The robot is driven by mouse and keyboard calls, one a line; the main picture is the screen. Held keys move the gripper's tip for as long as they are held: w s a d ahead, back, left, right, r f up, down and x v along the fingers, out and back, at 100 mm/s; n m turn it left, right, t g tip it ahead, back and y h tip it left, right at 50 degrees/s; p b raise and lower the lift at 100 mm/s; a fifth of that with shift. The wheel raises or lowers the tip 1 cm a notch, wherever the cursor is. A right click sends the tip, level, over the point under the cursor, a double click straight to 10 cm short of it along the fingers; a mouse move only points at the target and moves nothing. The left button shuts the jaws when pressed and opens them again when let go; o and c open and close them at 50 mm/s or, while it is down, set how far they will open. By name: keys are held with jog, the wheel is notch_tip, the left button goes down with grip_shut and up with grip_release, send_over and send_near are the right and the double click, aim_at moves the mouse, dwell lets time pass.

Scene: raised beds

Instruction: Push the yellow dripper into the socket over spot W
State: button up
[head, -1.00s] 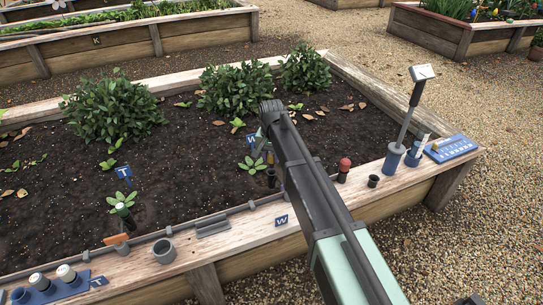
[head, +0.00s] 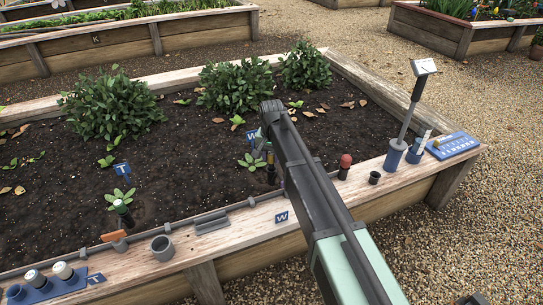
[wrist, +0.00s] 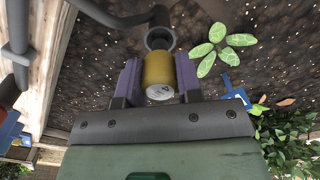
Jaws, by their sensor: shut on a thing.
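The yellow dripper (wrist: 158,75) is held between the two purple finger pads of my gripper (wrist: 159,84), which is shut on it. Its pale round end faces the wrist camera. Directly beyond its other end is the grey, round-mouthed socket (wrist: 160,37) on a dark pipe. They overlap in the wrist view, and I cannot tell whether the dripper has entered the socket. In the head view, the dripper (head: 270,157) shows small, just above the dark socket (head: 271,176), near the blue W sign (head: 251,135). My arm hides most of the gripper there.
A leafy seedling (wrist: 222,48) grows beside the socket. The red-capped piece (head: 345,166) and a small dark cup (head: 375,178) stand on the wooden rim, right of my arm. A grey cup (head: 162,248) is on the rim at left. Bushes (head: 235,88) stand behind.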

jog(key=shift+f+b, duration=1.35)
jog(key=shift+f, duration=0.1)
jog(key=o, duration=1.5)
notch_tip(320, 180, up, 7)
jog(key=p, duration=0.7)
jog(key=shift+r, duration=0.1)
